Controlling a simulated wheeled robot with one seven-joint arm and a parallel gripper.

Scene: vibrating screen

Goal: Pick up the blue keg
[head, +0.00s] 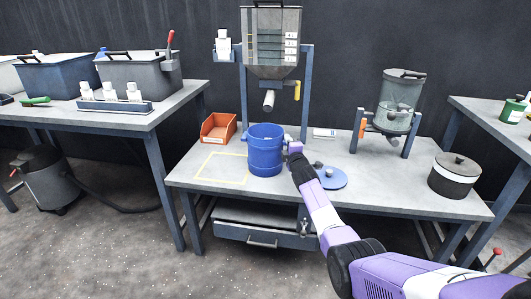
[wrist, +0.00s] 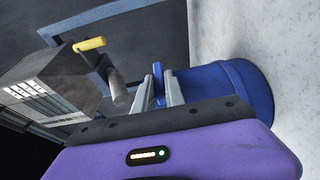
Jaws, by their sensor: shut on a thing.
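The blue keg (head: 264,155) stands upright on the middle table, beside a yellow outlined square. My gripper (head: 290,148) is at the keg's right side, near its upper part. In the wrist view the keg (wrist: 235,95) lies sideways in the picture, and my gripper (wrist: 164,88) has its two grey fingers closed on a thin blue part that juts from the keg's side. Whether the keg's base touches the table is hard to tell; it looks to rest on it.
The hopper (head: 272,45) on its blue frame stands behind the keg. An orange bin (head: 218,127) is at the back left. A blue disc (head: 331,180) with small grey pieces, a clear vessel (head: 398,105) and a lidded pot (head: 454,176) are to the right. The yellow square (head: 222,168) is empty.

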